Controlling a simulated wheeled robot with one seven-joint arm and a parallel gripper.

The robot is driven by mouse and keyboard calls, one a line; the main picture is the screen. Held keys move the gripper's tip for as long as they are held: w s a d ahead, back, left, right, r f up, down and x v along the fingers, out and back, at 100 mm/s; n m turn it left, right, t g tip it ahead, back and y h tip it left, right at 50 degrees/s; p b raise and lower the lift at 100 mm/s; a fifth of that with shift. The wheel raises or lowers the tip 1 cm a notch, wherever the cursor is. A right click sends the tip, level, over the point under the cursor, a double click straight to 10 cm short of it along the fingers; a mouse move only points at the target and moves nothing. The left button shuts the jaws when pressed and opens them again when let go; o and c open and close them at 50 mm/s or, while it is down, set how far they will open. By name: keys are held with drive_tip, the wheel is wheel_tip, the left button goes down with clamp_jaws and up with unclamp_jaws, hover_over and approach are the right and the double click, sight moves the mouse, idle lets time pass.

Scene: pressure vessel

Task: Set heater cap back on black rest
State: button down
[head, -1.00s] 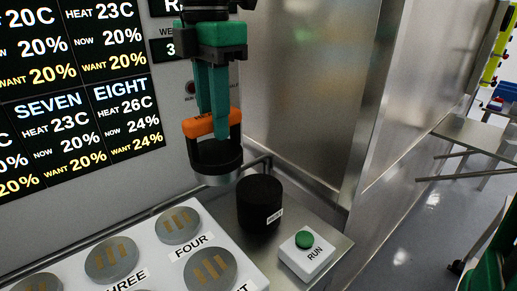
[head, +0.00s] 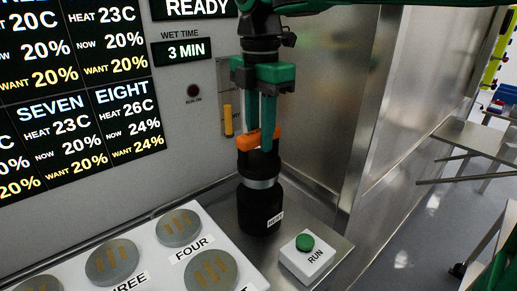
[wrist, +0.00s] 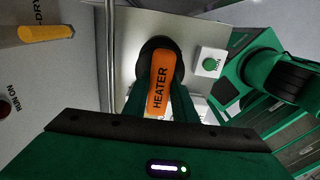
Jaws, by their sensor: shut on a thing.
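The heater cap (head: 259,168) has an orange handle bar, dark sides and a silver lower band. My gripper (head: 262,138) is shut on its orange handle, with the fingers pointing down. The cap is upright, directly above the black rest (head: 261,208), a black cylinder with a small white label on the steel shelf. The cap's silver band appears at or just above the rest's top; I cannot tell whether they touch. In the wrist view, the orange handle marked HEATER (wrist: 164,82) lies between my fingers, and the cap hides most of the rest.
A white box with a green RUN button (head: 305,242) stands right of the rest. A white panel with several round silver discs (head: 178,229) lies to the left. The display wall (head: 190,60) with a yellow lever (head: 228,120) is behind, and a steel wall (head: 325,110) rises at right.

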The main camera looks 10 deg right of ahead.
sight(260, 159)
drive_tip(key=shift+f, duration=1.95)
drive_tip(key=c, duration=1.5)
unclamp_jaws()
drive_tip(key=shift+f, duration=0.1)
drive_tip(key=shift+o, duration=0.2)
wheel_tip(260, 159, up, 12)
drive_tip(key=shift+r, duration=0.1)
drive_tip(key=shift+s, duration=0.1)
